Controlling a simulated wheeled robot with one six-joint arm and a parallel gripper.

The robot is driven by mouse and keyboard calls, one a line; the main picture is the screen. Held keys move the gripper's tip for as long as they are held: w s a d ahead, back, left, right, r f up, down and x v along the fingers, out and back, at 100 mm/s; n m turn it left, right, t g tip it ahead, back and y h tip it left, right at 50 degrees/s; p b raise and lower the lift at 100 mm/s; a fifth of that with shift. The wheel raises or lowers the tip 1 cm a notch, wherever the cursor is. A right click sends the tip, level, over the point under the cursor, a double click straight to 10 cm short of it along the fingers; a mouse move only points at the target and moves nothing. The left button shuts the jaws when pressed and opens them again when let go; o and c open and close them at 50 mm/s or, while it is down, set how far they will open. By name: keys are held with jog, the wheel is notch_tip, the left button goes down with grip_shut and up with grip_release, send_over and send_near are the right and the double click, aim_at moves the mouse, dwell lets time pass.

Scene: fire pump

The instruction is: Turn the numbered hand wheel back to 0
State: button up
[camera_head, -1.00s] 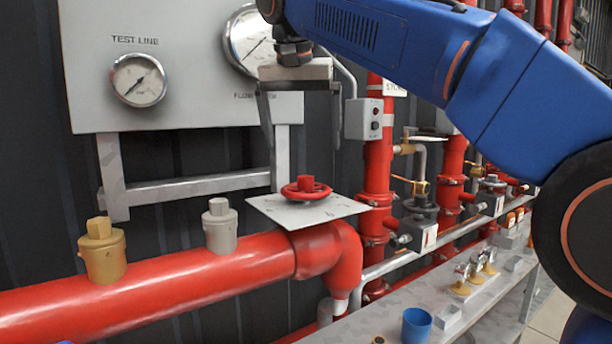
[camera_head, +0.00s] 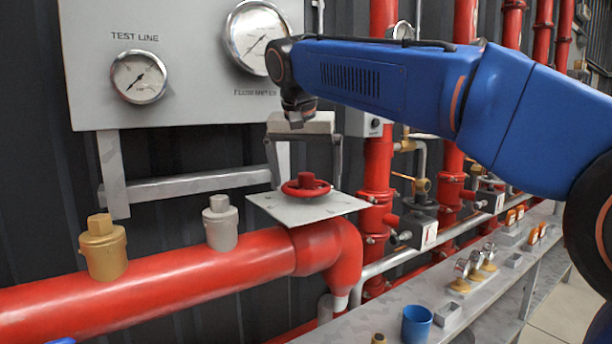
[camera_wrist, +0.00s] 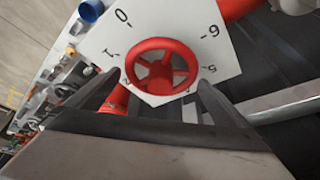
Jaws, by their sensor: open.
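The red hand wheel (camera_head: 306,186) sits on a pale number plate (camera_head: 336,207) above the bend of the red pipe. In the wrist view the wheel (camera_wrist: 161,66) shows its spokes, and the plate (camera_wrist: 112,34) shows 0, 1, 5 and 6 around it; other numbers are hidden or cut off. I cannot make out a pointer on the wheel. My gripper (camera_head: 305,180) points down over the wheel, its fingers spread to either side of the rim. In the wrist view the fingertips (camera_wrist: 152,80) flank the wheel's lower part, apart from each other.
A gauge panel (camera_head: 190,60) stands behind. A gold cap (camera_head: 103,250) and a grey cap (camera_head: 220,226) rise from the red pipe (camera_head: 170,283) at left. A blue cup (camera_head: 416,325) and small fittings stand on the shelf at right.

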jog(key=shift+c, duration=0.3)
jog(key=c, duration=0.9)
jog(key=o, duration=0.3)
jog(key=shift+c, duration=1.4)
jog(key=m+h, duration=0.1)
jog(key=m, duration=0.2)
jog(key=shift+m+g, duration=0.3)
jog(key=m+g+h, duration=0.1)
jog(key=m, duration=0.3)
jog(key=shift+h, duration=0.4)
jog(key=o, duration=0.9)
jog(key=shift+o, duration=0.2)
